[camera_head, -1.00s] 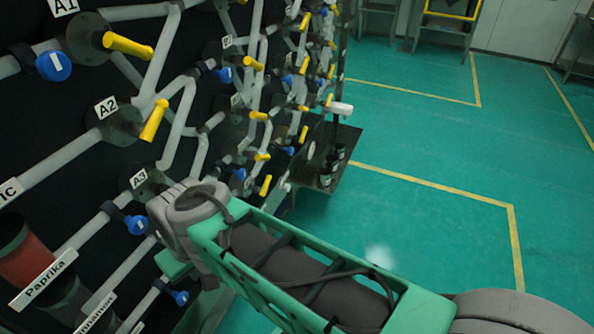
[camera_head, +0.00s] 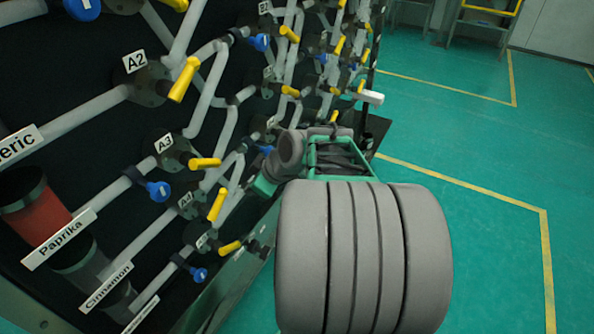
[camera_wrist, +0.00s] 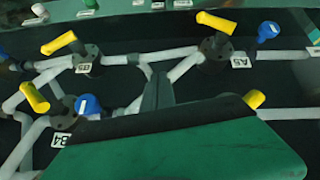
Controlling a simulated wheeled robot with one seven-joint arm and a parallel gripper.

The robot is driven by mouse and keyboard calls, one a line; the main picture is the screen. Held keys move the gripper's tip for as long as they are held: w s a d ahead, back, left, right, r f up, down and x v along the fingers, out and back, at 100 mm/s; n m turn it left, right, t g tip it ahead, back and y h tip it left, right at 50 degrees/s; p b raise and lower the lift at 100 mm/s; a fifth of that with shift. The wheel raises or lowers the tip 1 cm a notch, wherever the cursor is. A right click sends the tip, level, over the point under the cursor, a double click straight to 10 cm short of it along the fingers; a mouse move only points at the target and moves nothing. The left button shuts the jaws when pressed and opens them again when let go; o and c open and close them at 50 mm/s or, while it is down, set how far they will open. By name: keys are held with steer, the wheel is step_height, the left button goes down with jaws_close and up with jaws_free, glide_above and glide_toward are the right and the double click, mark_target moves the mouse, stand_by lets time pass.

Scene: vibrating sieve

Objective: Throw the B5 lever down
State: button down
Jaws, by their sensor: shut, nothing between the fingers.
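The B5 lever (camera_wrist: 58,43) is a yellow handle on a dark round valve body at the upper left of the wrist view. Its label plate, small and hard to read, sits just below the valve. The handle slants down to the left in that picture. My gripper (camera_wrist: 156,72) is shut and empty, in the middle of the wrist view, right of the B5 lever and apart from it in the picture. In the head view my arm hides the gripper's fingertips, and I cannot pick out the B5 lever there.
The A5 lever (camera_wrist: 217,22) is to the right of the gripper, and the B4 lever (camera_wrist: 35,97) is at lower left. Blue valve handles (camera_wrist: 88,104) and grey pipes crowd the panel. In the head view, open green floor (camera_head: 480,170) lies right of the panel.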

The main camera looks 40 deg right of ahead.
steer(key=s+d+n+t+h+b, duration=0.1)
steer(key=s+d+t, duration=0.1)
steer(key=d, duration=0.7)
steer(key=s+d+n+t+h+b, duration=0.1)
steer(key=s+d+t, duration=0.1)
steer(key=d, duration=0.7)
steer(key=shift+d+f+t, duration=0.2)
steer(key=shift+d+t, duration=0.05)
steer(key=shift+t, duration=0.45)
steer(key=s+d+f+x, duration=0.1)
steer(key=f+x, duration=0.1)
steer(key=x, duration=1.1)
steer(key=shift+d, duration=0.3)
